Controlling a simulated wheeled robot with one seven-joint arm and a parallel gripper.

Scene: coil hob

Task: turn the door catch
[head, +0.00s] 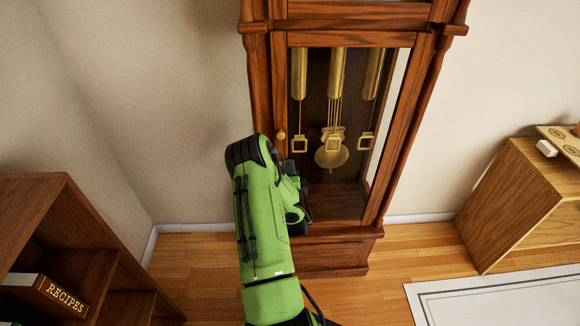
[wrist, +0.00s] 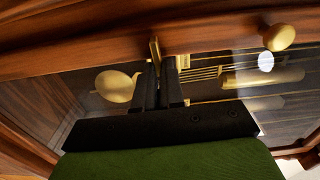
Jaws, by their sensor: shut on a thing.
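The door catch (wrist: 154,47) is a small flat brass piece on the wooden door frame of a tall clock case, at the upper middle of the wrist view. My gripper (wrist: 162,68) has its dark fingers close together on the catch. The catch stands roughly upright in the wrist view, with its lower end at the fingertips. The clock door (head: 279,90) looks closed. In the head view my green arm hides the catch and the fingertips.
A round brass knob (wrist: 278,37) sits on the door frame, right of the catch in the wrist view. Behind the glass hang brass weights and a pendulum (head: 331,154). A bookshelf (head: 45,205) stands at left, a wooden cabinet (head: 510,205) at right.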

